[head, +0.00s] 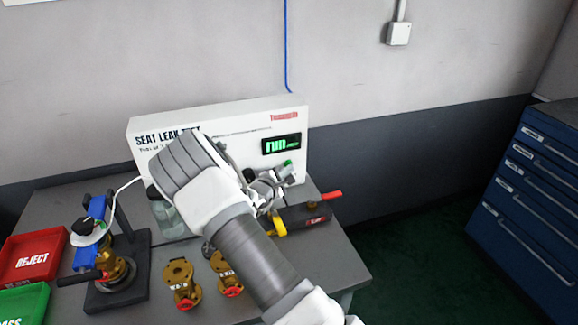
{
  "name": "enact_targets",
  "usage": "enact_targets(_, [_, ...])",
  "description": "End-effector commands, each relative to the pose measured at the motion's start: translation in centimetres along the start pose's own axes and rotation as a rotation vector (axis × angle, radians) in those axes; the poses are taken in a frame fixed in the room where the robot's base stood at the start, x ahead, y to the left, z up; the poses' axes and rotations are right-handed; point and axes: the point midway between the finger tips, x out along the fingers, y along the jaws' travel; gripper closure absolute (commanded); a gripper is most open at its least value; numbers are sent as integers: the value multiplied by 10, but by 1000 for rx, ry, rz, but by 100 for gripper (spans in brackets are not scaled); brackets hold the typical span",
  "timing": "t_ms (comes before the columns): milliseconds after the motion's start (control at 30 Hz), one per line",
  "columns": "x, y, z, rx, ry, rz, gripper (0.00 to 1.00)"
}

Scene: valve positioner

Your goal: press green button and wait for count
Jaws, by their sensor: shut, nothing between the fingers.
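The white seat leak test box (140,130) stands at the back of the grey table. Its dark display (281,145) shows "run" in green characters, with smaller text beside it that is too small to read. A small green part (288,163), which looks like the green button, shows just below the display. My gripper (270,182) is shut and empty in front of the box's right part, close to the green part. My wrist and arm hide the middle of the box front and much of the gripper. I cannot tell whether the fingertips touch the button.
A valve assembly with blue bracket (95,207) stands on a dark base at left. Two brass valves (181,283) (226,274) stand at the table front. A red-handled tool (305,214) lies right. Red REJECT (35,257) and green (25,303) trays are far left; blue drawers (535,200) stand right.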

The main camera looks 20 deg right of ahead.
Motion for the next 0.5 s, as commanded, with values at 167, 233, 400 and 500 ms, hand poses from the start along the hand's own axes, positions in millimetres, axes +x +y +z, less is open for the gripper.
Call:
enact_targets(167, [-4,-2,3,-1,0,0,100])
enact_targets(233, [-7,-3,5,-2,1,0,100])
enact_targets(400, [-12,-8,8,-1,1,0,100])
enact_targets(500, [-12,-8,8,0,0,0,100])
